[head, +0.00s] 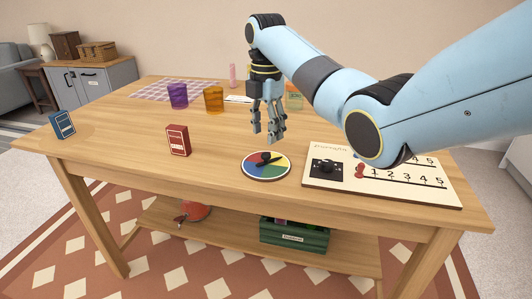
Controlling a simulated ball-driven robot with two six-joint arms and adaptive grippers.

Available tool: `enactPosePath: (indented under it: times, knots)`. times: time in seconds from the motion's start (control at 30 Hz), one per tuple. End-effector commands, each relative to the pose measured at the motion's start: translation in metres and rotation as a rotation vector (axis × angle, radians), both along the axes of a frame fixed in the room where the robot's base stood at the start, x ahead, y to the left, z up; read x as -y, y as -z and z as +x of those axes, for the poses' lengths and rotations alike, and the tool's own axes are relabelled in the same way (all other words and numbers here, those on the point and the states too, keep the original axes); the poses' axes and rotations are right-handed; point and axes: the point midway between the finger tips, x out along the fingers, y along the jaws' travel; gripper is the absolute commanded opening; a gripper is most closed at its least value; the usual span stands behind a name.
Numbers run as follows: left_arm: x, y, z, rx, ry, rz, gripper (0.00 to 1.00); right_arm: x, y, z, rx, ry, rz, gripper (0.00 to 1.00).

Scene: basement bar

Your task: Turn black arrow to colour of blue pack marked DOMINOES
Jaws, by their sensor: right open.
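A round spinner disc (250,173) with coloured sectors and a pale rim lies flat near the front middle of the table. A black arrow (266,158) sits on the disc, lying across its centre; it is too small to tell surely which colour its tip points at. The blue pack (62,125) stands upright at the table's far left; its lettering is too small to read. My right gripper (269,138) hangs fingers down, open and empty, just above and behind the disc, apart from the arrow. My left gripper is out of view.
A red pack (177,141) stands left of the disc. A number board (415,197) with a red peg lies at right, under my right arm. Purple (178,96) and amber (213,100) cups stand behind. The table (120,133) is clear between the packs.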

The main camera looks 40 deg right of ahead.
Motion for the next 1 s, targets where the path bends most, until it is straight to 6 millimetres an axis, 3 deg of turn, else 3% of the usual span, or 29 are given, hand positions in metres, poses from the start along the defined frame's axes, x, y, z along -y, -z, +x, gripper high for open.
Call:
enactPosePath:
  times: [0.1, 0.3, 0.7, 1.0]
  knots:
    - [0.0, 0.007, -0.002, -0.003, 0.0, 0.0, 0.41, 0.0, 0.027, -0.001, -0.002, 0.001, 0.001, 0.47]
    - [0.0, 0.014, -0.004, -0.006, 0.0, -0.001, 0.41, 0.0, 0.057, -0.001, -0.001, 0.002, 0.0, 0.47]
    - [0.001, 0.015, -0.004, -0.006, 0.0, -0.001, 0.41, 0.0, 0.066, 0.0, 0.001, 0.002, -0.001, 0.47]
    - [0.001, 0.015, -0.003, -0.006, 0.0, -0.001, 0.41, 0.0, 0.066, 0.0, 0.001, 0.002, -0.001, 0.11]
